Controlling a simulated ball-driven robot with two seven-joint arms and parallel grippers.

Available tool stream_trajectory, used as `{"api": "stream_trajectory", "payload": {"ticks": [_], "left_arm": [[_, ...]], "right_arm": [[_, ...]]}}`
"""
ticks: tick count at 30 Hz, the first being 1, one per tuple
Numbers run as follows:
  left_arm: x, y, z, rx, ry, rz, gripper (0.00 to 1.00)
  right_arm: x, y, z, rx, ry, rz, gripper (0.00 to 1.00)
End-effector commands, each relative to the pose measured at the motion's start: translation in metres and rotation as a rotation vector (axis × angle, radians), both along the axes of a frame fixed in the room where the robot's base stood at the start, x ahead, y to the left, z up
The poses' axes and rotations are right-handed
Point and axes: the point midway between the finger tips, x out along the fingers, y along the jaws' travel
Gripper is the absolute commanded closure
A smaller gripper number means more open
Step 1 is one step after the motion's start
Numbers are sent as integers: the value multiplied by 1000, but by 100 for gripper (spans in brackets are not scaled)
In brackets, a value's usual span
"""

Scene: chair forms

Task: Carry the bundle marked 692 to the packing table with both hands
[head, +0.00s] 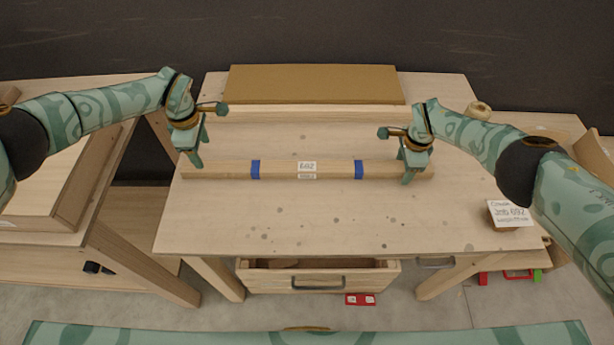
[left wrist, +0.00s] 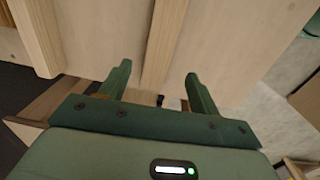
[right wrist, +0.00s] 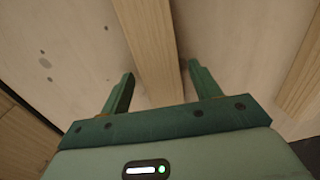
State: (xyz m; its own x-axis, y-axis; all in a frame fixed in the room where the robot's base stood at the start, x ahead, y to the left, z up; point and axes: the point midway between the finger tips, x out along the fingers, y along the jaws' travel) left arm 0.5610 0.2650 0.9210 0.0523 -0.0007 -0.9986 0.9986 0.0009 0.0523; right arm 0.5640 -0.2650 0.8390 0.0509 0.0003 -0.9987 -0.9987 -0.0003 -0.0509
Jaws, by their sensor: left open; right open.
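The bundle marked 692 (head: 280,169) is a long pale wood bundle with two blue bands and a white label. It lies left to right across the middle of the wooden workbench (head: 300,225). My left gripper (head: 197,158) is open at its left end; in the left wrist view the bundle (left wrist: 162,40) runs between the spread fingers. My right gripper (head: 408,176) is open near its right end; in the right wrist view the bundle (right wrist: 150,40) also runs between the fingers. I cannot tell whether the fingers touch it. No label identifies the packing table.
A brown board (head: 315,84) and a long wood strip (head: 310,111) lie behind the bundle. A card reading 692 (head: 510,213) stands at the bench's right. A drawer (head: 318,279) hangs open in front. Another table (head: 60,238) with a shallow wooden box stands left.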

Motion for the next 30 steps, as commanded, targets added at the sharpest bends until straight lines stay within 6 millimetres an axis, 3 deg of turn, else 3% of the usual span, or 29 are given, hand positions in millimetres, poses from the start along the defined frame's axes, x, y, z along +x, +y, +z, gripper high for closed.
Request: {"api": "stream_trajectory", "payload": {"ticks": [6, 13, 17, 25, 30], "left_arm": [[-2, 0, 29, 0, 1, 0, 37], [-2, 0, 34, 0, 2, 0, 37], [-2, 0, 34, 0, 2, 0, 37], [-2, 0, 34, 0, 2, -1, 37], [-2, 0, 34, 0, 2, -1, 37]], "right_arm": [[0, 0, 0, 0, 0, 0, 37], [2, -1, 13, -1, -3, 3, 37], [-1, -1, 31, 0, -2, 3, 37], [-4, -1, 92, 0, -3, 2, 37], [-5, 0, 114, 0, -1, 1, 37]]}}
